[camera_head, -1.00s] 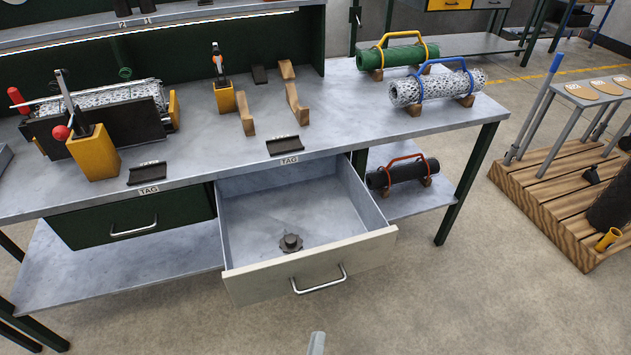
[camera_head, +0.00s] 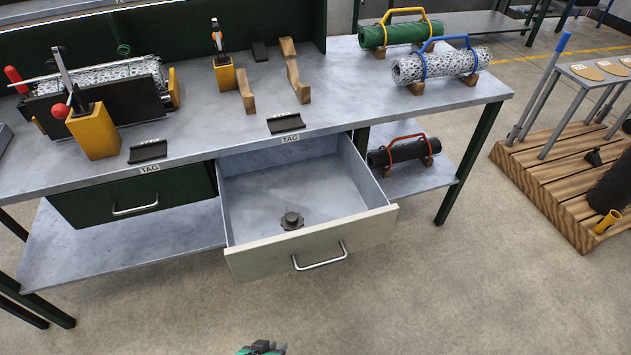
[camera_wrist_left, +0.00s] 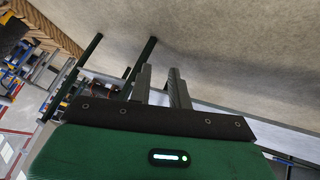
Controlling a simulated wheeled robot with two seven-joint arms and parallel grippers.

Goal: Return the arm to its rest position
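My left gripper (camera_head: 262,348) shows only as a small dark and green piece at the bottom edge of the head view, in front of the bench and below the open drawer (camera_head: 310,252). In the left wrist view its two grey fingers (camera_wrist_left: 162,88) stand apart with nothing between them, over bare floor. The gripper touches nothing that I can see. My right gripper is in neither view. The drawer is pulled out and holds a dark star-shaped knob (camera_head: 291,220).
The metal workbench (camera_head: 205,115) carries a yellow clamp fixture (camera_head: 95,135), wooden cradles (camera_head: 298,82), and green and speckled rolls (camera_head: 440,64). A black roll (camera_head: 402,151) lies on the lower shelf. A wooden pallet (camera_head: 550,190) stands at the right. The floor in front is clear.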

